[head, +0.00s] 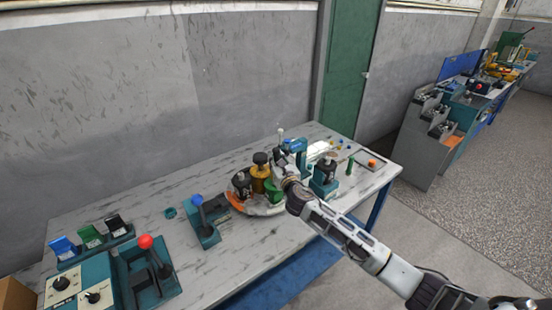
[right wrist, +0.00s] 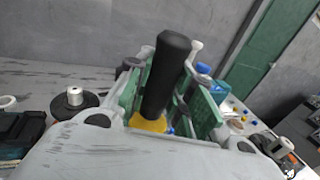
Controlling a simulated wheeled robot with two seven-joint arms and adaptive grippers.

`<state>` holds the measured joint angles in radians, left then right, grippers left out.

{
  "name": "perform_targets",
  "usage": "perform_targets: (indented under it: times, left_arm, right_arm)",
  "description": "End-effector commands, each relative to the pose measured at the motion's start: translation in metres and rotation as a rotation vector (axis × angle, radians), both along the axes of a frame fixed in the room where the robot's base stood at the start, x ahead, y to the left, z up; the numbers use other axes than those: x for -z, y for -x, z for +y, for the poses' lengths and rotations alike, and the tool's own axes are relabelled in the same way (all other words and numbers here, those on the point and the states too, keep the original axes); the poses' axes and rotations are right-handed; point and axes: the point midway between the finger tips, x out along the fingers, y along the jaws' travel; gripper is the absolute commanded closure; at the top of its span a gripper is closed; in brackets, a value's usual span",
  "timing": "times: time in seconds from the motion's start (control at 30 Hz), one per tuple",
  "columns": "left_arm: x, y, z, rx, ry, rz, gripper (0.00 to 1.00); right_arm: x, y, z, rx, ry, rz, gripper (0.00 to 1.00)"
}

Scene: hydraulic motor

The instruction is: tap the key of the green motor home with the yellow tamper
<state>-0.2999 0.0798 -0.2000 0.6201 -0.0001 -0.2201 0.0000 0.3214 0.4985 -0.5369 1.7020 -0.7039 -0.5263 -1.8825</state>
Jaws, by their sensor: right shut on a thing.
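The yellow tamper (head: 258,173) has a yellow body and a black handle and stands upright among the parts on the table. In the right wrist view its black handle (right wrist: 165,78) rises between the jaws, with yellow at its foot. My right gripper (head: 280,168) reaches in from the lower right and is shut on the tamper. A green body (head: 272,191), seemingly the green motor, shows just below the gripper, partly covered by it. Its key cannot be made out. My left gripper is not in view.
A black-topped part (head: 241,184) stands left of the tamper on a round holder. A teal unit with a dark top (head: 325,174) stands to the right. A blue-knobbed lever (head: 199,208) and a red-knobbed lever (head: 148,246) stand left. The table's (head: 120,198) back left is fairly clear.

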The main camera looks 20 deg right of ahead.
Motion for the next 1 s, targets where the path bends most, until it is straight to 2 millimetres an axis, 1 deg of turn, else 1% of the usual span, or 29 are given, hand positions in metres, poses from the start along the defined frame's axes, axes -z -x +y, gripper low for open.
perform_targets:
  times: [0.03, 0.4, 0.57, 1.0]
  left_arm:
    - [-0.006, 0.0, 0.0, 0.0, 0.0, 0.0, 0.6]
    - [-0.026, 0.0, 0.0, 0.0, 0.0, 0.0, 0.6]
    - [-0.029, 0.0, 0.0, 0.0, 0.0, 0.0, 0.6]
    - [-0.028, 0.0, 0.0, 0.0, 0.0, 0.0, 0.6]
  right_arm:
    - [-0.01, -0.001, 0.0, 0.0, 0.0, -0.006, 1.0]
    - [-0.029, -0.001, 0.0, -0.001, 0.002, -0.01, 1.0]
    - [-0.032, -0.001, 0.0, -0.001, 0.001, -0.01, 1.0]
    - [-0.031, -0.001, 0.0, -0.001, 0.0, -0.011, 1.0]
